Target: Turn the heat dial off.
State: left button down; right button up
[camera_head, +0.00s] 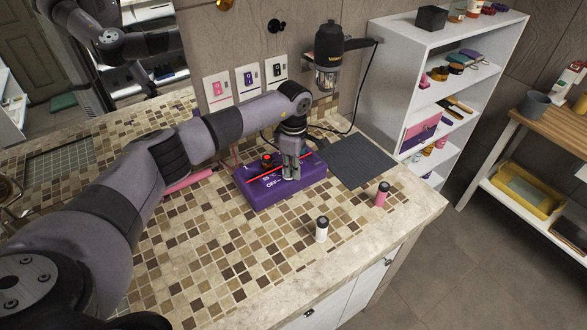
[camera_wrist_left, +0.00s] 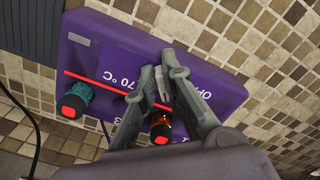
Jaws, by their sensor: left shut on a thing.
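A purple appliance box (camera_head: 255,197) stands on the tiled counter with "OFF" and a °C mark on its top. It fills much of the left wrist view (camera_wrist_left: 215,75), where "70 °C" is readable. My left gripper (camera_head: 291,174) points down onto its top. In the left wrist view the fingers (camera_wrist_left: 163,78) are closed around a small light grey part, seemingly the heat dial (camera_wrist_left: 161,88), mostly hidden. A red-topped dark knob with an orange glow (camera_wrist_left: 160,130) shows between the fingers, nearer the camera. A red-topped teal knob (camera_wrist_left: 75,99) stands apart. My right gripper is out of view.
A dark ribbed mat (camera_head: 363,161) lies right of the box. A white bottle (camera_head: 321,230) and a pink bottle (camera_head: 382,194) stand near the counter's front edge. A pink roll-like object (camera_head: 190,181) lies to the left. The front-left counter is clear.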

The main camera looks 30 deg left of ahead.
pick_arm(q)
jog(key=shift+w+f+n+b, duration=0.1)
jog(key=shift+w+n+b, duration=0.05)
jog(key=shift+n+b, duration=0.7)
jog(key=n, duration=0.1)
jog(key=n+b, duration=0.1)
jog(key=n, duration=0.1)
jog(key=shift+w+a, duration=0.15)
jog(key=shift+w, duration=0.05)
jog(key=n+b, duration=0.1)
jog(key=n, duration=0.2)
jog(key=shift+w+a, duration=0.15)
jog(key=shift+w+a+n+b, duration=0.1)
jog(key=shift+n+b, duration=0.25)
jog(key=shift+n, duration=0.9)
jog(key=shift+r, duration=0.2)
jog(key=c, duration=1.7)
grip_release()
